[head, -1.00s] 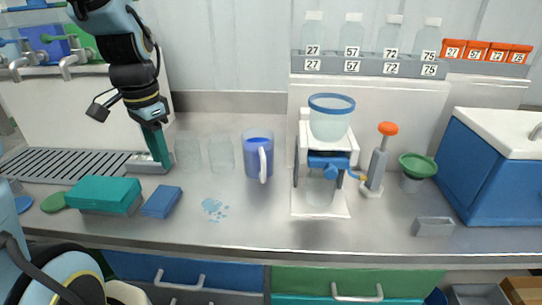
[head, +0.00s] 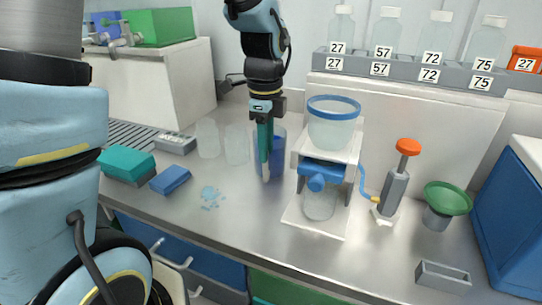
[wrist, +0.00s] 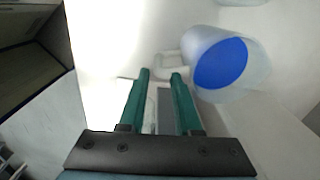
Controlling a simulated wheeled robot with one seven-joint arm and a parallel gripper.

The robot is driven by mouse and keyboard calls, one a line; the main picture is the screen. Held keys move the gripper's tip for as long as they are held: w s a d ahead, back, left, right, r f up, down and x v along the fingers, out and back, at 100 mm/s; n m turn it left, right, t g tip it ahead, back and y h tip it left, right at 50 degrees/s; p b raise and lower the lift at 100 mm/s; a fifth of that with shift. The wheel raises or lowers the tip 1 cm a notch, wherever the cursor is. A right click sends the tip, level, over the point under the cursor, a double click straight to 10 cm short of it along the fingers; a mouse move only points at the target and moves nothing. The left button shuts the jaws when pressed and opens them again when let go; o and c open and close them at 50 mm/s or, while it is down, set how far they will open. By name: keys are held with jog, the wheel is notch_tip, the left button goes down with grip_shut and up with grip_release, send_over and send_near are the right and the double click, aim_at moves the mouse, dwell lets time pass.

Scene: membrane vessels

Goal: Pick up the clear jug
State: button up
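The clear jug (head: 279,150) stands on the metal counter with blue liquid inside. It also shows in the wrist view (wrist: 222,65), its handle on the left side, just beyond my fingertips. My gripper (head: 264,170) points down in front of the jug and hides its handle and part of its front in the head view. In the wrist view my gripper (wrist: 159,74) has its two green fingers apart with nothing clearly held between them. Whether the fingers touch the handle cannot be told.
Two clear cups (head: 208,138) (head: 237,145) stand left of the jug. A white stand with a blue-rimmed vessel (head: 331,128) is close on the right. A teal block (head: 126,163), a blue sponge (head: 170,180) and a blue spill (head: 210,197) lie in front on the left.

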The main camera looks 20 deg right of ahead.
aim_at(265, 172)
jog(key=shift+a+f+p, duration=0.2)
jog(key=shift+f+p, duration=0.6)
jog(key=shift+f, duration=2.65)
jog(key=shift+c, duration=0.3)
grip_shut()
